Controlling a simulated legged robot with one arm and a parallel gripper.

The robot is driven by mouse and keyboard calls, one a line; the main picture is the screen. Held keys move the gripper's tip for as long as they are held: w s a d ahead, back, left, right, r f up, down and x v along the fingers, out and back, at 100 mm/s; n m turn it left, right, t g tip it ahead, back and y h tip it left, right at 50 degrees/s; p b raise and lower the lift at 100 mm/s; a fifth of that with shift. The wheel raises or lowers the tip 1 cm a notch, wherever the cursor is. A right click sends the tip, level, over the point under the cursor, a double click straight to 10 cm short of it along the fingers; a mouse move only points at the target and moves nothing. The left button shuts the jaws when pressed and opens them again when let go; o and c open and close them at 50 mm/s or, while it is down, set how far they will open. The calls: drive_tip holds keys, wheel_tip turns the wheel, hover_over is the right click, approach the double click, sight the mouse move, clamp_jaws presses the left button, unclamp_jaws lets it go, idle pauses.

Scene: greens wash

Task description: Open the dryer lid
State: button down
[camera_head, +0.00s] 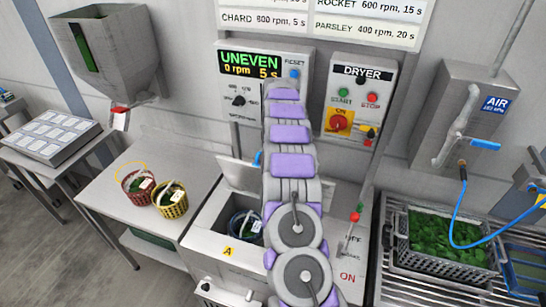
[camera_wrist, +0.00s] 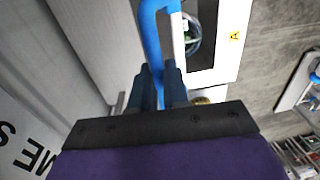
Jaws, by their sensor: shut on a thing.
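The dryer (camera_head: 215,250) stands in the middle of the head view, with a box marked A on its front. Its pale lid (camera_head: 236,176) stands raised at the back of the opening. A blue basket (camera_head: 238,222) with greens sits inside the opening, partly hidden by my arm. My gripper is hidden behind my arm in the head view. In the wrist view my gripper (camera_wrist: 162,75) is shut on the blue lid handle (camera_wrist: 152,35). The basket also shows there, beyond the handle (camera_wrist: 193,38).
A display (camera_head: 250,64) reads UNEVEN, 0 rpm, 5 s. The dryer switch panel (camera_head: 385,75) is right of my arm. Red and yellow baskets (camera_head: 138,184) (camera_head: 171,200) stand on the left table. A crate of greens (camera_head: 443,268) sits on the right rack beside a blue air hose (camera_head: 463,205).

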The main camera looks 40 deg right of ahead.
drive_tip(key=shift+w, duration=0.1)
drive_tip(key=shift+w+d+f, duration=0.1)
drive_tip(key=shift+w+d, duration=0.05)
drive_tip(key=shift+d, duration=0.1)
drive_tip(key=c, duration=1.1)
unclamp_jaws()
drive_tip(key=shift+w+a, duration=0.1)
drive_tip(key=r+p, duration=0.3)
drive_tip(key=r, duration=0.2)
drive_tip(key=d+r+p, duration=0.1)
drive_tip(key=r+p, duration=0.2)
drive_tip(key=r, duration=0.3)
drive_tip(key=r+p, duration=0.4)
drive_tip(key=r, duration=0.2)
drive_tip(key=shift+w+d+r, duration=0.2)
drive_tip(key=shift+w, duration=0.2)
